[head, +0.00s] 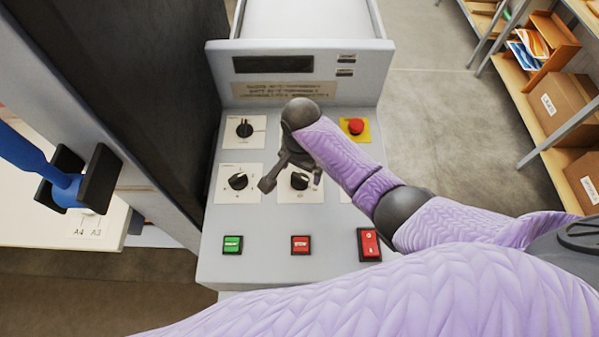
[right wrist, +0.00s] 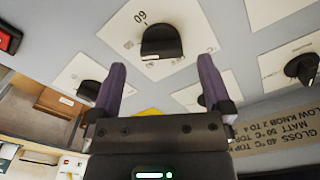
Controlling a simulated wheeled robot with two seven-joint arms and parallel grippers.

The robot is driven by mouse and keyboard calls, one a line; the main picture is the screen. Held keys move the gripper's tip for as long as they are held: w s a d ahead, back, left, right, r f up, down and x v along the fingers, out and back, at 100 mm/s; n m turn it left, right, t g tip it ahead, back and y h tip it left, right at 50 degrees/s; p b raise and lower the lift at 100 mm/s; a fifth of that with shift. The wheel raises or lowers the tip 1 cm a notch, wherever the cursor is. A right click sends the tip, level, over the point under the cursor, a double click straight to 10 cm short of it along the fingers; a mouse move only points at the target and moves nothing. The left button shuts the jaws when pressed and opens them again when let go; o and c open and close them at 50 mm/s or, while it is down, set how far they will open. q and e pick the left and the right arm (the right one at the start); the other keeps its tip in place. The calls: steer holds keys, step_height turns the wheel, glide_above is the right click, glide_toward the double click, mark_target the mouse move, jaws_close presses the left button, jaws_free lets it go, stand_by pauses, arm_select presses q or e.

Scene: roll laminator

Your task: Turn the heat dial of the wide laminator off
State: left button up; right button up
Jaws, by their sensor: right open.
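The wide laminator's grey panel (head: 268,215) is in the middle of the head view. Its lower middle black dial (head: 300,181) sits on a white plate, partly covered by my right gripper (head: 293,180). In the right wrist view this dial (right wrist: 162,42) has a "60" printed beside it, and a white mark shows on the knob's near side. My right gripper (right wrist: 158,80) is open and empty; its purple fingers point toward the dial from either side and no contact is visible. The dial's full scale is hidden. My left gripper is not in view.
Other dials are at upper left (head: 245,128) and lower left (head: 238,182). A red emergency button (head: 355,126) on yellow, a green button (head: 233,244), a red button (head: 300,244) and a red switch (head: 369,244) are nearby. A dark upright (head: 160,90) stands left of the panel.

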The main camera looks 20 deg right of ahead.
mark_target(300, 179)
step_height(300, 179, down, 2)
steer(key=shift+w+f+b, duration=0.1)
steer(key=shift+f+b, duration=0.15)
steer(key=shift+b, duration=0.05)
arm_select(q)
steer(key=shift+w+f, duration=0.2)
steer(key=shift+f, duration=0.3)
arm_select(e)
steer(key=c, duration=1.3)
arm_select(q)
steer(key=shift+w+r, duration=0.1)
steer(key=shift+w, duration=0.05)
